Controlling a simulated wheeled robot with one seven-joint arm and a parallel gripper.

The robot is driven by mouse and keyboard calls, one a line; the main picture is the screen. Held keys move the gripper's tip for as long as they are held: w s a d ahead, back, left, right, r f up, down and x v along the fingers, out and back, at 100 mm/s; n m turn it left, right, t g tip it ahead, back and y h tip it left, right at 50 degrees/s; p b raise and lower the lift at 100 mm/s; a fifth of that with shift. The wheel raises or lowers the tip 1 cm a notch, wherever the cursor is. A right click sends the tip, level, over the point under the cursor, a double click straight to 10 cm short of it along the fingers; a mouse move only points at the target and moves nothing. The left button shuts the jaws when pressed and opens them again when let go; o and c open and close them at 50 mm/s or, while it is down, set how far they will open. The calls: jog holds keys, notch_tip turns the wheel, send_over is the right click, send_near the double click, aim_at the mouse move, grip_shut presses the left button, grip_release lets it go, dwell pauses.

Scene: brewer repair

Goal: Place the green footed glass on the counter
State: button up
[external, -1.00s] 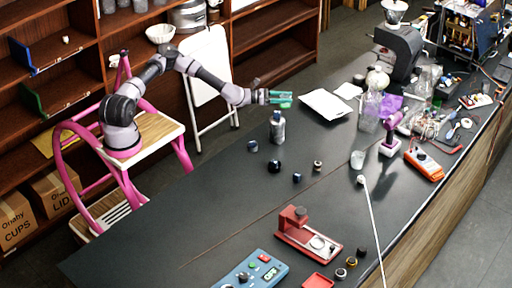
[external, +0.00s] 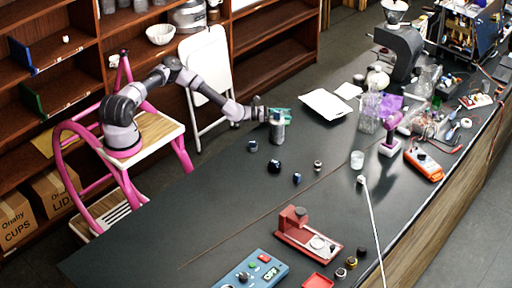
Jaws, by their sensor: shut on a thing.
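The green footed glass (external: 284,112) is small in the external view, a translucent green shape at the end of my arm near the counter's far left edge. My gripper (external: 272,113) is shut on it. In the picture the glass overlaps the upper part of a grey canister (external: 278,134); I cannot tell whether they touch or how high the glass is above the surface. The dark counter (external: 215,190) runs from lower left to upper right.
Several small dark knobs, one a dark ball (external: 274,166), lie in front of the canister. White papers (external: 325,103) lie to the right. A red device (external: 305,232) and a blue control box (external: 250,272) stand nearer. The counter's left part is bare.

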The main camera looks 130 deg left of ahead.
jog(key=shift+f, duration=0.1)
jog(key=shift+f, duration=0.1)
jog(key=o, duration=1.4)
jog(key=shift+o, duration=0.4)
jog(key=v, duration=1)
jog(key=shift+s+d+f, duration=0.2)
jog(key=shift+s+f, duration=0.05)
jog(key=shift+s, duration=0.1)
